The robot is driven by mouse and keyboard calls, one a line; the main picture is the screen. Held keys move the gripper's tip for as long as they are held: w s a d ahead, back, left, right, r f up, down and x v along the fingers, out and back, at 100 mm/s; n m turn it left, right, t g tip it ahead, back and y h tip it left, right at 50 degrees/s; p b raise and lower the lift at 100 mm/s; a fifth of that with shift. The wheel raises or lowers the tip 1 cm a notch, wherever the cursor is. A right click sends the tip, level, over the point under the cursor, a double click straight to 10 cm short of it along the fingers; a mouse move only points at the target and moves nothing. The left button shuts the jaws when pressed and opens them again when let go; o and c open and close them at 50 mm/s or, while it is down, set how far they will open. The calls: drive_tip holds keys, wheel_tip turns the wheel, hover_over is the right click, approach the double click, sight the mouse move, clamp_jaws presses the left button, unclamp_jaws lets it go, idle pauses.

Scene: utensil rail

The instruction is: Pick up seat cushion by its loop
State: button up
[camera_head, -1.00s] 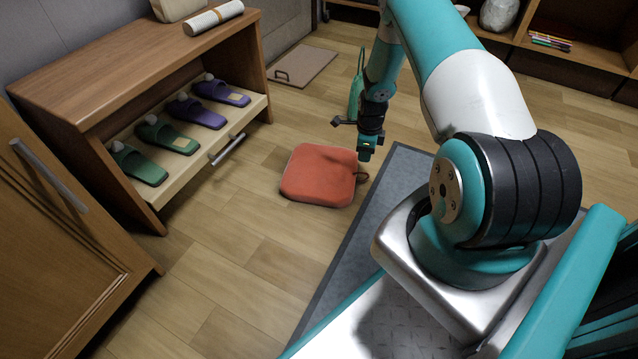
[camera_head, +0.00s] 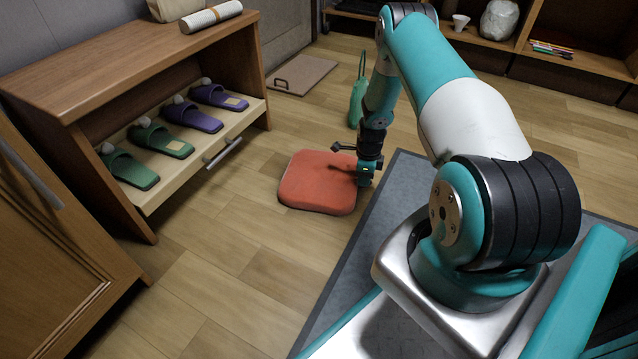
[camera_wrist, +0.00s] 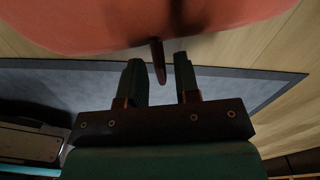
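The seat cushion (camera_head: 315,182) is a flat orange-red square pad lying on the wooden floor, left of the grey mat. In the wrist view the cushion (camera_wrist: 130,22) fills the top. Its dark brown loop (camera_wrist: 158,62) sticks out from the edge, and its tip is between my two fingertips. My gripper (camera_wrist: 158,72) is open around the loop, with gaps visible on both sides. In the head view my gripper (camera_head: 365,180) is low beside the cushion's right edge and hides the loop.
A grey mat (camera_head: 345,262) lies right of the cushion. A wooden shoe cabinet (camera_head: 150,62) with a pulled-out shelf of slippers stands at left. A green item (camera_head: 357,100) stands behind my wrist. Floor in front of the cushion is clear.

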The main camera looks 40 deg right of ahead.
clamp_jaws()
drive_tip(key=shift+r, duration=0.1)
drive_tip(key=shift+w+a+r+p, duration=0.2)
drive_tip(key=shift+w+r+p, duration=0.1)
drive_tip(key=shift+r+p, duration=0.5)
drive_tip(key=shift+w+a+r+p, duration=0.3)
drive_tip(key=shift+r+p, duration=0.35)
drive_tip(key=shift+r, duration=0.35)
drive_tip(key=shift+w+a+r+p, duration=0.15)
drive_tip(key=shift+w+r+p, duration=0.15)
drive_tip(key=shift+r+p, duration=0.5)
drive_tip(key=shift+r, duration=0.15)
drive_tip(key=shift+w+a+r+p, duration=0.2)
drive_tip(key=shift+w+r+p, duration=0.1)
drive_tip(key=shift+r+p, duration=0.5)
drive_tip(key=shift+w+a+r+p, duration=0.25)
drive_tip(key=shift+r+p, duration=0.3)
drive_tip(key=shift+r, duration=0.5)
drive_tip(key=shift+w+a+r+p, duration=0.2)
drive_tip(key=shift+w+r+p, duration=0.1)
drive_tip(key=shift+r+p, duration=0.5)
drive_tip(key=shift+r, duration=0.15)
